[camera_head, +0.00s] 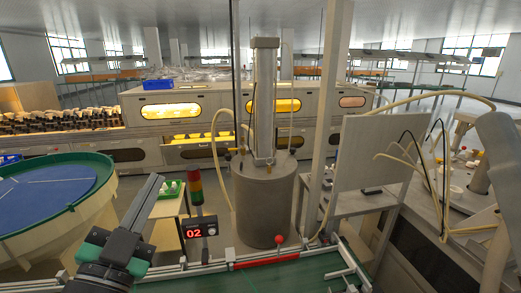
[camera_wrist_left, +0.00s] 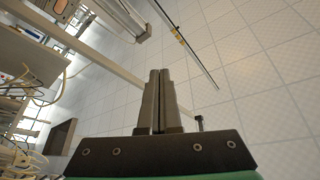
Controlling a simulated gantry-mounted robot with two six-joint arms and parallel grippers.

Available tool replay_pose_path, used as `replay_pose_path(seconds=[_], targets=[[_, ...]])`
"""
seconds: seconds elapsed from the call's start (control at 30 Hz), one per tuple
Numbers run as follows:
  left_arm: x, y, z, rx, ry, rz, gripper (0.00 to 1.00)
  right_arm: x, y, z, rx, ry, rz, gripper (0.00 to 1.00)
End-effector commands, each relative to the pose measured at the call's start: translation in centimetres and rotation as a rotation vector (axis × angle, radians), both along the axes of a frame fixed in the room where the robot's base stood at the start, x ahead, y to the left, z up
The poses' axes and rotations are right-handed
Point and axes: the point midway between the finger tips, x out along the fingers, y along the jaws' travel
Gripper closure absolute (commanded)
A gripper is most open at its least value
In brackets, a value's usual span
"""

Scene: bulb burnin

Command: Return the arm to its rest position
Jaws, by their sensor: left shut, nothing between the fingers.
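My left gripper (camera_head: 156,180) is at the lower left of the head view, with a green and black wrist behind its grey fingers. The fingers point up and away, toward the control box area. In the left wrist view the left gripper (camera_wrist_left: 159,72) has its two long fingers pressed together with nothing between them. I cannot make out my right gripper in either view.
A box showing "02" (camera_head: 195,231) and a signal tower (camera_head: 195,187) stand beside the gripper. A round blue table (camera_head: 45,195) is at left, a steel tank (camera_head: 263,205) in the middle, and a white panel (camera_head: 370,155) at right.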

Motion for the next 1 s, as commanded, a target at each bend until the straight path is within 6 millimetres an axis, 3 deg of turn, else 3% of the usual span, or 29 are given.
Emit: replay_pose_path(seconds=[0.03,0.1,0.2,0.3,0.37,0.4,0.67,1.0], targets=[[-2.6,-0.6,2.8,-0.050,-0.097,-0.029,1.00,0.0,0.0,-1.1,0.000,0.000,0.000,0.50],[-6.3,-0.9,6.6,-0.128,-0.211,-0.073,1.00,0.0,0.0,-1.4,0.000,0.000,0.000,0.50],[-11.6,-0.6,11.0,-0.247,-0.353,-0.143,1.00,0.0,0.0,-1.2,0.000,0.000,0.000,0.50],[-16.5,0.0,13.0,-0.435,-0.448,-0.265,1.00,0.0,0.0,-1.1,0.000,0.000,0.000,0.50],[-15.8,0.1,13.2,-0.562,-0.413,-0.344,1.00,0.0,0.0,-0.7,0.000,0.000,0.000,0.50],[-15.8,0.1,16.7,-0.549,-0.415,-0.336,1.00,0.1,0.0,2.7,0.000,0.003,0.000,0.50],[-15.7,0.1,27.6,-0.545,-0.413,-0.333,1.00,0.0,0.0,13.8,0.000,-0.001,0.000,0.50],[-15.7,0.1,44.5,-0.544,-0.411,-0.331,1.00,0.0,0.0,30.8,0.000,-0.001,0.000,0.50]])
